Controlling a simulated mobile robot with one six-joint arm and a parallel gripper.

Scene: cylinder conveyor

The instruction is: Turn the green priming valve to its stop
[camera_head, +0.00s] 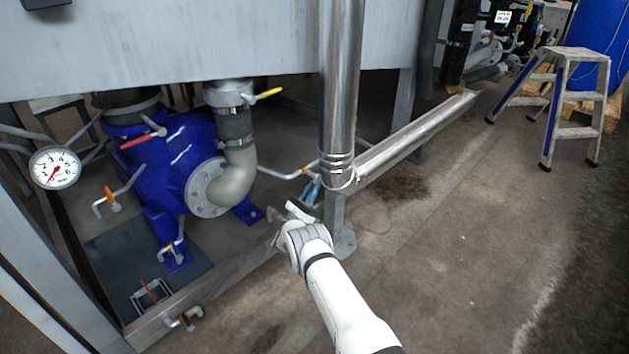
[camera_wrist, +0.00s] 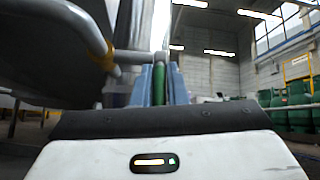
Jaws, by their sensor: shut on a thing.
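The green valve handle (camera_wrist: 172,86) shows in the wrist view as a narrow upright strip between my two blue fingers. My gripper (camera_wrist: 160,85) is shut on it, with a finger on each side. A grey pipe end meets the handle near its top. In the head view my gripper (camera_head: 312,192) reaches in beside the base of the shiny vertical pipe, and the green handle cannot be made out there. How far the valve is turned cannot be told.
The shiny vertical pipe (camera_head: 341,95) stands close to my gripper. A thin pipe with a yellow mark (camera_head: 290,174) runs in from the left. A blue pump (camera_head: 165,150), a gauge (camera_head: 55,168) and a yellow-handled valve (camera_head: 232,94) are at left. Floor at right is open before the step ladder (camera_head: 560,95).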

